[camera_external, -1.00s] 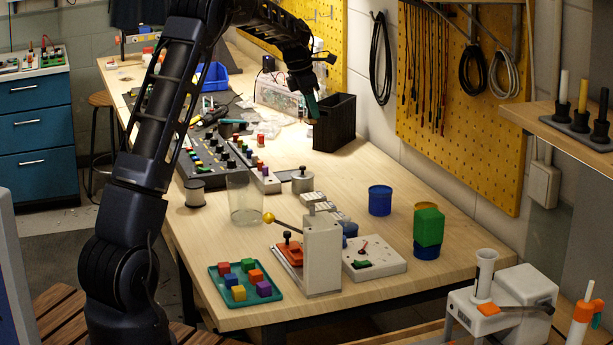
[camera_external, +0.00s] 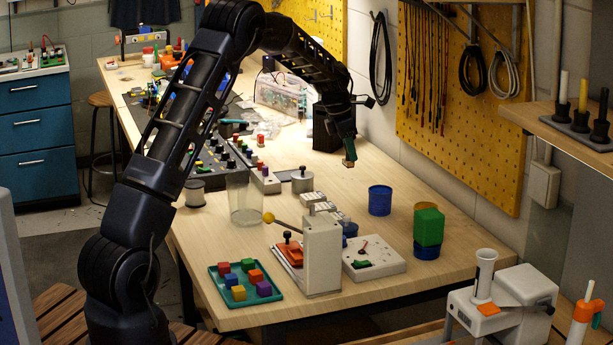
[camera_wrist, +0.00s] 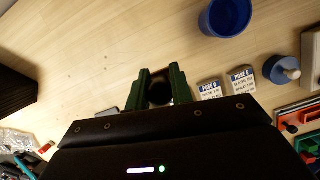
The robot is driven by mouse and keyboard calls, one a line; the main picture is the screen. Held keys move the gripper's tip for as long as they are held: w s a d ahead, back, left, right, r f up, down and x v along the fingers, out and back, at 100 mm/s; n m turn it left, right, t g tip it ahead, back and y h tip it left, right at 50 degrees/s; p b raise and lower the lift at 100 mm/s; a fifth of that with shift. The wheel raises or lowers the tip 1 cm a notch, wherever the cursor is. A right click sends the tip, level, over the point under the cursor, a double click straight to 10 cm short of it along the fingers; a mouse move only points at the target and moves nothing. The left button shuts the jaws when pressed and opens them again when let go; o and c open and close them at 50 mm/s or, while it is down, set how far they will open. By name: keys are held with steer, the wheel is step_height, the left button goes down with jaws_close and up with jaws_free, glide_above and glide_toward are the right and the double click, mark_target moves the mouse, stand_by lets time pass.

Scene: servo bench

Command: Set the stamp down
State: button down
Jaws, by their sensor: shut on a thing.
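My gripper (camera_external: 349,153) is shut on the stamp and hangs over the wooden bench, to the right of the black bin. In the external view only a small tan and dark end of the stamp (camera_external: 349,164) shows below the fingers. In the wrist view the stamp's dark round top (camera_wrist: 159,93) sits between the two green fingers. Its underside is hidden there. The stamp appears to be above the bench top, though the gap is hard to judge.
The black bin (camera_external: 322,137) stands against the wall side. A blue cup (camera_external: 380,201) is nearer the front, also seen in the wrist view (camera_wrist: 226,18). Two labelled blocks (camera_wrist: 209,91) and a blue knobbed pot (camera_wrist: 281,70) lie right. Bench around the gripper is clear.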

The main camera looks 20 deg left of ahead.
step_height(320, 180, down, 9)
steer(key=shift+r, duration=0.1)
stand_by(0.4)
steer(key=shift+f, duration=0.2)
steer(key=c, duration=1.2)
jaws_free()
steer(key=shift+c, duration=0.2)
steer(key=shift+r, duration=0.1)
